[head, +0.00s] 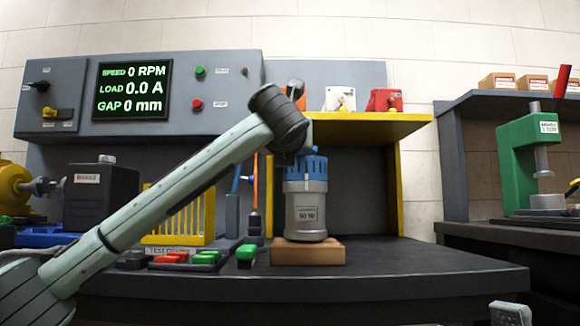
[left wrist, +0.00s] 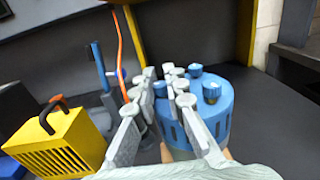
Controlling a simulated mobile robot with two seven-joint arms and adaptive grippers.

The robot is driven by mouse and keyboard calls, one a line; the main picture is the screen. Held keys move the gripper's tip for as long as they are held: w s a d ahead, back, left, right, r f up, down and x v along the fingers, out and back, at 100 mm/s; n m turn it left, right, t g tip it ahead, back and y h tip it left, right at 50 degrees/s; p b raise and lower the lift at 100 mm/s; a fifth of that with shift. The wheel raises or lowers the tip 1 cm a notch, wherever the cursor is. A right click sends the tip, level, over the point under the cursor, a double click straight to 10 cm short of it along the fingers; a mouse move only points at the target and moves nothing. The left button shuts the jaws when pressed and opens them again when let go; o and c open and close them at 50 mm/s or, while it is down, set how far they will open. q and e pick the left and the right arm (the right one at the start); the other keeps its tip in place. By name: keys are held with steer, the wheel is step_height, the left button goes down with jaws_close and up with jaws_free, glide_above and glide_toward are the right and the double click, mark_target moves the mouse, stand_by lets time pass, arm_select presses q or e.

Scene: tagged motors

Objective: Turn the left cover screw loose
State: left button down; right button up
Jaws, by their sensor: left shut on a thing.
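The motor (head: 306,208) is a grey upright cylinder marked 50 W with a blue cover (head: 316,167), standing on a wooden block (head: 308,251) on the bench. In the left wrist view the blue cover (left wrist: 217,115) has several knob-like screws on top. The left cover screw (left wrist: 160,89) is between the fingers of my left gripper (left wrist: 163,84), which is shut on it. In the head view my arm's end covers most of this gripper and the screw. I cannot tell how far the screw is turned.
A yellow shelf (head: 375,124) stands over the motor. An orange cord (left wrist: 119,50) hangs close to my left gripper. A yellow slotted box (left wrist: 62,141) stands to the left. The panel screen (head: 133,91) reads 0 RPM. The bench right of the motor (head: 420,262) is clear.

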arm_select(q)
steer(key=shift+d+f+n+y+b, duration=0.15)
steer(key=shift+n+y+b, duration=0.25)
steer(key=shift+n+y, duration=0.75)
steer(key=shift+y, duration=0.55)
steer(key=c, duration=1.5)
jaws_free()
steer(key=shift+s, duration=0.3)
steer(key=s, duration=0.7)
steer(key=shift+d, duration=0.2)
